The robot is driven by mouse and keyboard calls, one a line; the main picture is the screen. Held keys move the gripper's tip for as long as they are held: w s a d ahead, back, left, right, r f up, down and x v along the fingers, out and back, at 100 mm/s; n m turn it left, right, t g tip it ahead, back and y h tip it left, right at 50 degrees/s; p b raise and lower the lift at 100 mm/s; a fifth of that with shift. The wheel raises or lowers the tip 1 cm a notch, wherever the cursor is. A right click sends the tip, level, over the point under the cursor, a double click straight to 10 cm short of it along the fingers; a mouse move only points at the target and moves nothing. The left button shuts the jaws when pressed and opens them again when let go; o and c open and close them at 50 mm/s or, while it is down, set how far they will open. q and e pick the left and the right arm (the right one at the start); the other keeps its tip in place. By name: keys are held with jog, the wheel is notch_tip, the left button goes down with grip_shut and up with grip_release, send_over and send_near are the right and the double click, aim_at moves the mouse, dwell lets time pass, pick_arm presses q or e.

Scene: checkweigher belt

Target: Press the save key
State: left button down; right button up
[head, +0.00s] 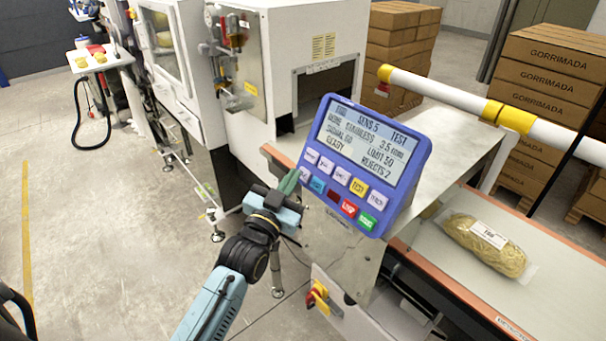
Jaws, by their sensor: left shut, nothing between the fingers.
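The blue control panel (405,207) is tilted up at the middle of the head view. Below the screen are two rows of keys: pale ones, a yellow key (358,187), a teal key (318,185), a dark red key, a red key (348,208) and a green key (367,220). The key labels are mostly too small for me to pick out the save key. My left gripper (289,182) is shut and empty, just left of the panel's lower left corner. My right gripper is out of view.
A conveyor belt (448,268) runs right of the panel with a bagged yellowish product (484,244) on it. A white and yellow rail (455,95) crosses behind. A red and yellow rotary switch (318,294) sits below the panel. Open floor lies at left.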

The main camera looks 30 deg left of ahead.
pick_arm(q)
jog(key=shift+w+d+f, duration=0.25)
jog(key=shift+w+f, duration=0.05)
jog(key=shift+w, duration=0.2)
dwell(0.8)
jog(key=shift+s+a+r+p, duration=0.35)
jog(key=shift+s+r+p, duration=0.05)
jog(key=shift+s+p, duration=0.3)
jog(key=s+p, duration=0.1)
jog(key=s+a+r+p, duration=0.1)
jog(key=s+r+p, duration=0.1)
jog(key=s, duration=0.1)
jog(key=shift+a+r+p, duration=0.15)
jog(key=shift+a+p, duration=0.2)
jog(key=shift+p, duration=0.05)
jog(key=shift+s, duration=0.1)
